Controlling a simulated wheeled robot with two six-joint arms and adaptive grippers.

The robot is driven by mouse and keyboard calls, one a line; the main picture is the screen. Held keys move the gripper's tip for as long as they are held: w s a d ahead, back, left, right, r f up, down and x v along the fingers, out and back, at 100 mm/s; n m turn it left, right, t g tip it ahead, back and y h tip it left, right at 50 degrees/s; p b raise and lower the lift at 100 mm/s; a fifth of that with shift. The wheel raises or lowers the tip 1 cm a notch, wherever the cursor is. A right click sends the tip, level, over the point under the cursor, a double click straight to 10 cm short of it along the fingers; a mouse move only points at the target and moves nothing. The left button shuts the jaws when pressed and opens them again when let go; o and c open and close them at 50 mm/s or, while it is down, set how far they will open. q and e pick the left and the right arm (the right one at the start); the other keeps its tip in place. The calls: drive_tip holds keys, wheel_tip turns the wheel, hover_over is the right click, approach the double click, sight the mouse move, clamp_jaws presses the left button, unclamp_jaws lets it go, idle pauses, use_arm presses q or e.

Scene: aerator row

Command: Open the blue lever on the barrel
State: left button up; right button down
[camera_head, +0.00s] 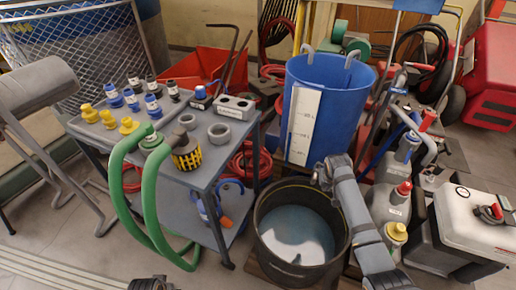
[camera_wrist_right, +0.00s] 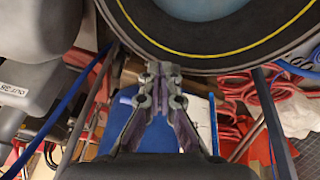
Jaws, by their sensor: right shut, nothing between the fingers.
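The blue barrel (camera_head: 352,98) stands upright behind the black tub, with a white scale strip on its front; part of its blue side shows in the right wrist view (camera_wrist_right: 122,112). I cannot make out a blue lever on it; its lower front is hidden behind the tub and my right arm. My right gripper (camera_head: 326,172) is over the tub's back right rim, in front of the barrel's lower part. In the wrist view the right gripper (camera_wrist_right: 160,72) has its fingertips together, holding nothing. A dark part at the bottom edge, probably my left gripper (camera_head: 151,283), is mostly cut off.
The black tub (camera_head: 263,243) holds water. A grey trolley (camera_head: 215,165) with bottles, pots and a green hose stands left. Several bottles and canisters (camera_head: 393,205) crowd the right, beside a white-topped box (camera_head: 465,215). Red hose (camera_head: 248,165) lies behind the trolley. Floor is free at front left.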

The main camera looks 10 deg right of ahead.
use_arm(q)
drive_tip(key=s+f, duration=0.5)
drive_tip(key=f, duration=0.7)
use_arm(e)
drive_tip(key=w+d+r+m, duration=0.4)
drive_tip(key=w+d+r, duration=0.5)
drive_tip(key=w, duration=0.4)
drive_tip(key=b+x, duration=1.1)
drive_tip(key=b, duration=0.2)
use_arm(q)
drive_tip(key=w+d+r+h+p, duration=0.1)
drive_tip(key=d+r+p, duration=0.3)
drive_tip(key=r, duration=0.7)
drive_tip(key=shift+w+d+t+h+p, duration=0.25)
drive_tip(key=shift+w+t+h+p, duration=0.15)
drive_tip(key=shift+w, duration=0.4)
use_arm(e)
drive_tip(key=shift+s+a+r, duration=0.1)
drive_tip(key=shift+s+a, duration=0.25)
drive_tip(key=shift+s, duration=0.35)
drive_tip(key=shift+s+a, duration=0.35)
drive_tip(key=shift+s, duration=0.3)
drive_tip(key=shift+s+a+r, duration=0.1)
drive_tip(key=shift+s+a, duration=0.25)
drive_tip(key=shift+s, duration=0.35)
